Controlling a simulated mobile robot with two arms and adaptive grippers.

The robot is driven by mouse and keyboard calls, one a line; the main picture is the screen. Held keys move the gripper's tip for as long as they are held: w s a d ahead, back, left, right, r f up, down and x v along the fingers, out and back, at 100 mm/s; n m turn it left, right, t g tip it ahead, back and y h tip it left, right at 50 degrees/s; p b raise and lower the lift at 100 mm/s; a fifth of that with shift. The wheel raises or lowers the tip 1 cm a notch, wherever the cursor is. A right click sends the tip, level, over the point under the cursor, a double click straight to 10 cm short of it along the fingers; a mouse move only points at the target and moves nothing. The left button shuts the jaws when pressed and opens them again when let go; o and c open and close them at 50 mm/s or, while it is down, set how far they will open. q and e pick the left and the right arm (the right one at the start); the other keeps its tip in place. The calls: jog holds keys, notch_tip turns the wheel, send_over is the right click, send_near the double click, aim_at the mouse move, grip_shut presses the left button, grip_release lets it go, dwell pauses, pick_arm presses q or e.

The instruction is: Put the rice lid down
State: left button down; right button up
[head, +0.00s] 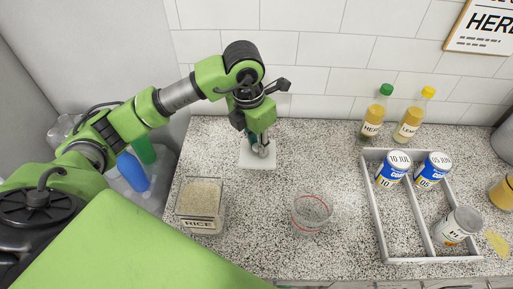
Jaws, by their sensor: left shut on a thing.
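The rice lid (258,160) is a pale square plate at the back of the speckled counter. My left gripper (262,149) points down over it and is shut on it, with the fingers hiding the grip point. The lid looks level and at or just above the counter; I cannot tell if it touches. The clear rice container (200,205), labelled RICE, stands open at the front left with pale rice inside. My right gripper is not in view.
A clear measuring cup (312,212) with a red line stands at the front middle. A grey divided tray (374,215) at the right holds several cans. A green-capped bottle (375,115) and a yellow-capped bottle (412,118) stand behind it. Counter right of the lid is clear.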

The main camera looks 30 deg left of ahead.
aim_at(257, 153)
pick_arm(q)
jog(key=shift+w+a+f, duration=0.3)
jog(key=shift+f, duration=0.2)
jog(key=f+p, duration=0.2)
jog(key=f, duration=0.1)
jog(key=shift+w+a+f, duration=0.1)
jog(key=shift+w+a, duration=0.05)
jog(key=shift+a, duration=0.05)
jog(key=shift+f, duration=0.25)
jog(key=shift+f+b, duration=0.25)
jog(key=shift+b, duration=0.05)
jog(key=c, duration=1.8)
grip_release()
jog(key=shift+r, duration=0.1)
jog(key=shift+c, duration=0.2)
